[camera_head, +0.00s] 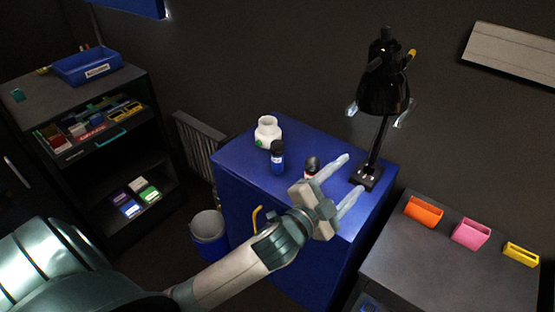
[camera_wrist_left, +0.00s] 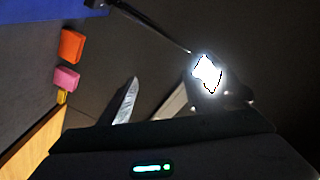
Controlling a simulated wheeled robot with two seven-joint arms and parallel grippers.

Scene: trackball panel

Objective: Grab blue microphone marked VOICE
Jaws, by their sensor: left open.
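A small blue cylinder with a black top (camera_head: 277,160) stands upright on the blue cabinet (camera_head: 235,187), and a small pale mark shows on its side. It looks like the blue microphone, but the lettering is too small to read. My left gripper (camera_head: 352,176) is open over the right part of the cabinet, to the right of the cylinder and apart from it. Nothing shows between its fingers. A second dark-topped object (camera_head: 312,162) stands behind the gripper's body, its lower part hidden. One of my fingers (camera_wrist_left: 127,102) shows in the left wrist view; the microphone does not.
A white jar (camera_head: 267,132) stands behind the blue cylinder. A black lamp (camera_head: 384,92) rises at the cabinet's right, with pale glassy pieces beside its shade. Orange (camera_head: 424,211), pink (camera_head: 471,233) and yellow (camera_head: 520,253) holders sit on the right surface. A shelf unit (camera_head: 75,165) stands left.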

